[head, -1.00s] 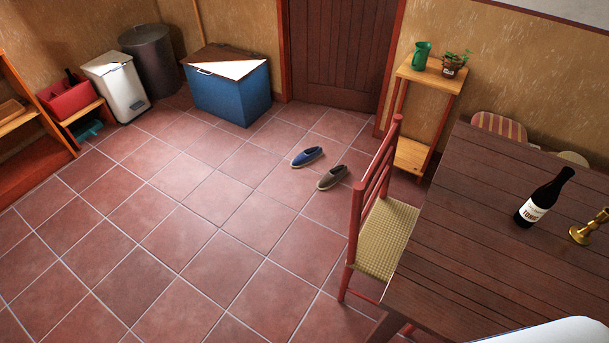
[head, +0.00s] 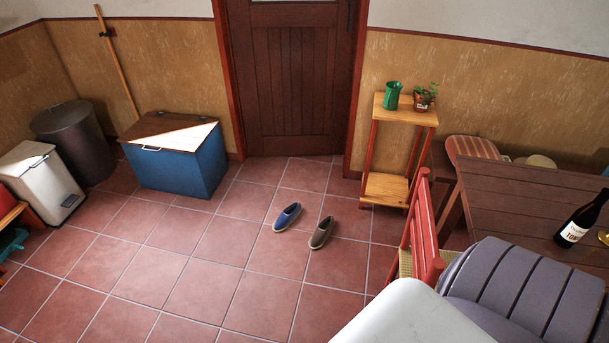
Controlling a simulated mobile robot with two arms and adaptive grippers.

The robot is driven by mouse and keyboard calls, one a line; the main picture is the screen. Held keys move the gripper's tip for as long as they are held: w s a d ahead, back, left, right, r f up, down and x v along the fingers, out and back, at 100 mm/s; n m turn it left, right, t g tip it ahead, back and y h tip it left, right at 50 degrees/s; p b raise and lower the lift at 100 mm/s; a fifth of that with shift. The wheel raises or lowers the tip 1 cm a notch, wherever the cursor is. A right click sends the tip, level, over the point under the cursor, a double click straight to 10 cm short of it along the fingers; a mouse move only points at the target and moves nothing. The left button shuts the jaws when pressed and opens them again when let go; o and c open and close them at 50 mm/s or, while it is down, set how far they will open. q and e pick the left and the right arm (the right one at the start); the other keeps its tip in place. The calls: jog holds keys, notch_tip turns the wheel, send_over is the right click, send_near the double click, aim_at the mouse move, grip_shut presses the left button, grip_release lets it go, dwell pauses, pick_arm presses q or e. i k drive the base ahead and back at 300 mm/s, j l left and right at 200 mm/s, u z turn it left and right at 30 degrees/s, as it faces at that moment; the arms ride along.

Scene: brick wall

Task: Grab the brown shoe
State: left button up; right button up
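The brown shoe (head: 321,232) lies on the tiled floor near the middle of the head view, in front of the door. A blue shoe (head: 287,217) lies just to its left, apart from it. Neither of my grippers shows in the head view. Part of my own body fills the lower right of the view.
A red chair (head: 421,232) and a dark wooden table (head: 520,205) with a bottle (head: 583,218) stand at the right. A small wooden stand (head: 385,187) is by the wall. A blue chest (head: 178,165) is at the left. The floor (head: 200,263) before the shoes is clear.

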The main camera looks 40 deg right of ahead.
aim_at(322, 231)
jog(key=i+z, duration=0.45)
jog(key=i+j+z, duration=0.2)
jog(key=i+z, duration=0.25)
jog(key=i, duration=0.15)
